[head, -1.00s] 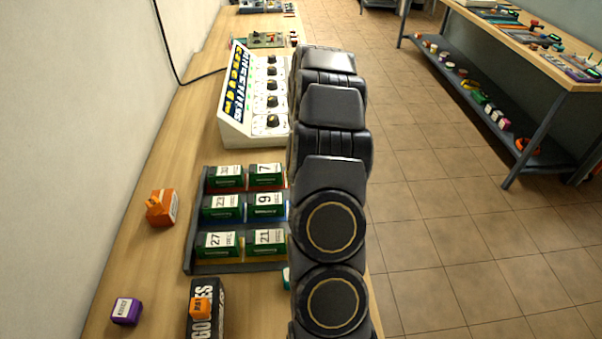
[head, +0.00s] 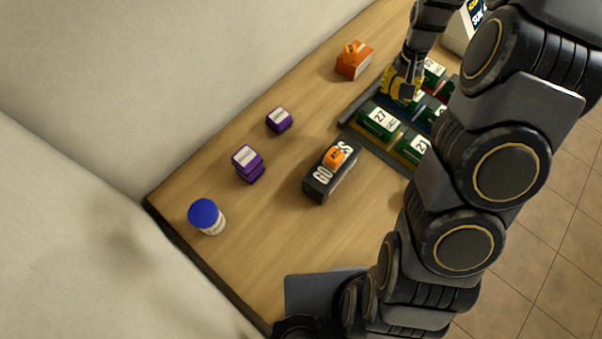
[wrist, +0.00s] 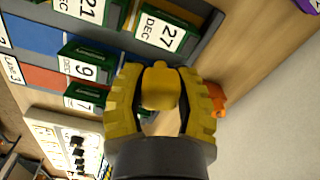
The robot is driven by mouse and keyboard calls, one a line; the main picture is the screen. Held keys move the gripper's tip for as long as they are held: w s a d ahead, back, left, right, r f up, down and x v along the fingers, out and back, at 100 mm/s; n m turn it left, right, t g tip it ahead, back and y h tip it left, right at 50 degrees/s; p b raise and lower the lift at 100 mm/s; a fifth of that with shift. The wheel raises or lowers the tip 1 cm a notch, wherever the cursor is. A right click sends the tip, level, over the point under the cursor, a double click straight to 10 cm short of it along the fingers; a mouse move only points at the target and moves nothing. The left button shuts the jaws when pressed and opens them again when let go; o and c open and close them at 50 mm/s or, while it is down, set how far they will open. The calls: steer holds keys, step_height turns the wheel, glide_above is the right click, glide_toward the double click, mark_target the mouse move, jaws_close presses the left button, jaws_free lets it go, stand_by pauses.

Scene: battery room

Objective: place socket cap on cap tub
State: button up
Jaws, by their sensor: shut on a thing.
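My gripper (head: 402,88) is over the far-left part of the battery rack in the head view. In the wrist view, its ribbed yellow fingers (wrist: 160,110) are shut on a small yellow piece with a rounded end, which looks like the socket cap (wrist: 159,87). In the head view the fingers hide most of this piece. A white tub with a blue lid (head: 207,216) stands upright near the left corner of the bench, well apart from my gripper. It may be the cap tub; no label on it is readable.
The dark rack (head: 358,132) holds several green batteries (head: 377,122). A black box (head: 332,173) carries an orange block. Purple blocks (head: 279,120) (head: 247,160) and an orange device (head: 354,60) stand along the wall side. The bench (head: 262,235) is bare between tub and black box.

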steer(key=a+n, duration=0.4)
steer(key=a, duration=1.1)
steer(key=n, duration=1.1)
glide_toward(201, 211)
steer(key=shift+f, duration=3.9)
